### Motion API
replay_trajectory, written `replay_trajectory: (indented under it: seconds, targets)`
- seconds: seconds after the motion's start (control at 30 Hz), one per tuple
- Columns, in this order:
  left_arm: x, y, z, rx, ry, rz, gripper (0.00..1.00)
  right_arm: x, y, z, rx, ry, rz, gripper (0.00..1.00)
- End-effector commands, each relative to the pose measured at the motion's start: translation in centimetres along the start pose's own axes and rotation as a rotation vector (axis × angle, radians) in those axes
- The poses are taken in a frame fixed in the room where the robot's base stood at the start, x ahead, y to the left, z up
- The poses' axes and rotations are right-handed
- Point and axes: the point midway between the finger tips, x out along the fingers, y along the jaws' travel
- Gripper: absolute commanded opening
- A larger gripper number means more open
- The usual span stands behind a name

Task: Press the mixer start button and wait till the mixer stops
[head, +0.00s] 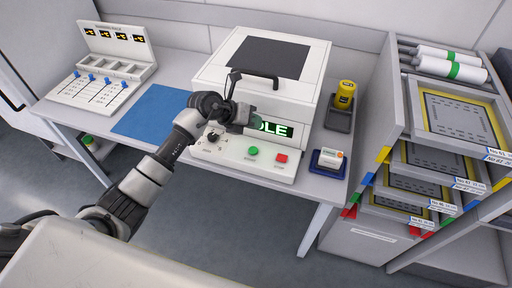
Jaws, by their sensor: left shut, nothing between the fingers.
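The mixer (210,75) is a white box on the grey table, with a dark window in its lid and a dark handle. Its front panel has a green button (253,151), a red button (281,158) and a dark knob (213,136). The green-lit display (277,129) is partly hidden by my gripper; the letters "DLE" show. My left gripper (249,119) is shut and empty, in front of the display and above the green button, apart from it as far as I can tell. My right gripper is not in view.
A blue mat (153,112) lies left of the mixer. A yellow jar (345,93) stands in a dark holder on the right, and a small white container (331,158) sits on a blue tray. A rack with framed trays (459,118) stands at the far right.

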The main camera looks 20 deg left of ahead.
Motion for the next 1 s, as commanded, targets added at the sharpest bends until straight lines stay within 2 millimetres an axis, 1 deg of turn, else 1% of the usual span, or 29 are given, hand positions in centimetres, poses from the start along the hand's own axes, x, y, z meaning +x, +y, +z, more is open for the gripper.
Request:
replay_trajectory:
  seconds: [0.03,0.17,0.57,0.77,1.0]
  targets:
    - [-0.3,0.3,0.3,0.017,0.014,0.03,0.0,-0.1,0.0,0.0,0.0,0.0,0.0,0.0]
    - [-0.6,0.8,0.4,0.033,0.033,0.067,0.0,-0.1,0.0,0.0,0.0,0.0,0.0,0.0]
    - [-0.4,0.9,0.3,0.033,0.033,0.068,0.0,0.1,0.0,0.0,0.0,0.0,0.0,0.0]
    - [0.5,1.8,-0.5,0.032,0.032,0.067,0.0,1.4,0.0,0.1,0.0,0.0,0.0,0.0]
    - [2.7,3.6,-2.2,0.031,0.032,0.065,0.0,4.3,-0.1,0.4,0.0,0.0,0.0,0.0]
